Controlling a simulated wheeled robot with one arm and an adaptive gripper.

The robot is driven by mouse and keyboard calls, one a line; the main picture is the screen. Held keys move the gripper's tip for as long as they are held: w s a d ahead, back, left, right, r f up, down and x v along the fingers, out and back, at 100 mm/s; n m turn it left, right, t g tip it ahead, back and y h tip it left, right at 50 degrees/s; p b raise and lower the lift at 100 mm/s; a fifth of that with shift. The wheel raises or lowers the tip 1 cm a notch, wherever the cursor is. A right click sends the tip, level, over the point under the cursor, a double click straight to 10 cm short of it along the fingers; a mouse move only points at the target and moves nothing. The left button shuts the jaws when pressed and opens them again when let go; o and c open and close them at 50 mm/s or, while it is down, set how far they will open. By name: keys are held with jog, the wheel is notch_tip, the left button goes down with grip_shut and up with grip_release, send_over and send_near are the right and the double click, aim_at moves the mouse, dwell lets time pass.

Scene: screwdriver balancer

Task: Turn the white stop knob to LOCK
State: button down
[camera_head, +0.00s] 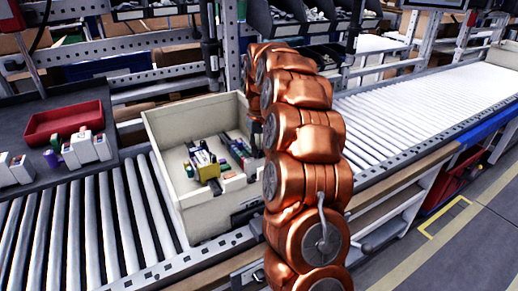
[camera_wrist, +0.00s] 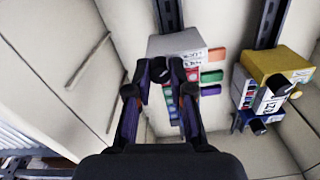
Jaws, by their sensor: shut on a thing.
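In the wrist view, my gripper (camera_wrist: 160,74) is at the front of a grey-white unit (camera_wrist: 178,43). Its dark fingers are closed on a small part there, which seems to be the stop knob. The fingertips hide most of that part, so its colour and turn position cannot be told. Coloured tabs, orange, green and purple, line the unit's right side. A second unit, yellow (camera_wrist: 275,62) with a black knob and white label, hangs to the right, apart from my gripper. It also shows in the head view (camera_head: 204,165). My arm hides the gripper in the head view.
The units are inside a cream open bin (camera_head: 205,215), whose walls stand close around my gripper. The bin is on a roller conveyor (camera_head: 95,225). A red tray (camera_head: 65,122) and several small boxes stand at the left. The conveyor at right (camera_head: 430,105) is clear.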

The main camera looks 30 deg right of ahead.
aim_at(259, 151)
jog(key=shift+n, duration=0.8)
jog(key=c, duration=1)
grip_release()
notch_tip(259, 151, up, 12)
jog(key=shift+f, duration=0.1)
dwell(0.5)
